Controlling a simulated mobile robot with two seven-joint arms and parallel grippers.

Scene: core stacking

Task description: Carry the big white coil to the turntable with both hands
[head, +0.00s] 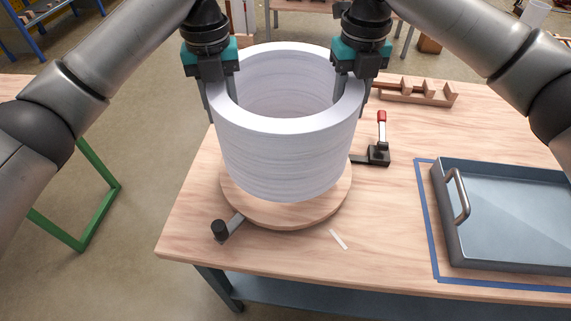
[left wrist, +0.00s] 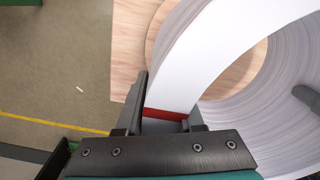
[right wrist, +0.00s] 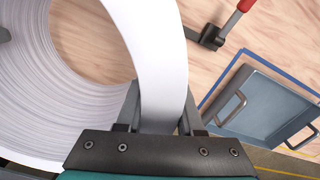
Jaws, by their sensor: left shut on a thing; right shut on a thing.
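The big white coil (head: 287,160) is a thick upright ring with an open middle. It is over the round wooden turntable (head: 250,212) on the workbench; I cannot tell whether its bottom touches the disc. My left gripper (head: 221,108) is shut on the coil's left wall, one finger outside and one inside. My right gripper (head: 352,102) is shut on its right wall in the same way. The left wrist view shows the coil wall (left wrist: 190,75) between the left fingers, and the right wrist view shows it (right wrist: 160,75) between the right fingers. The turntable's far side is hidden.
A red-handled clamp (head: 379,150) stands right of the turntable. A black knob (head: 220,230) is at its front left. A blue-grey tray (head: 510,215) lies at the right inside blue tape. A wooden rack (head: 420,95) is at the back. A white strip (head: 338,239) lies in front.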

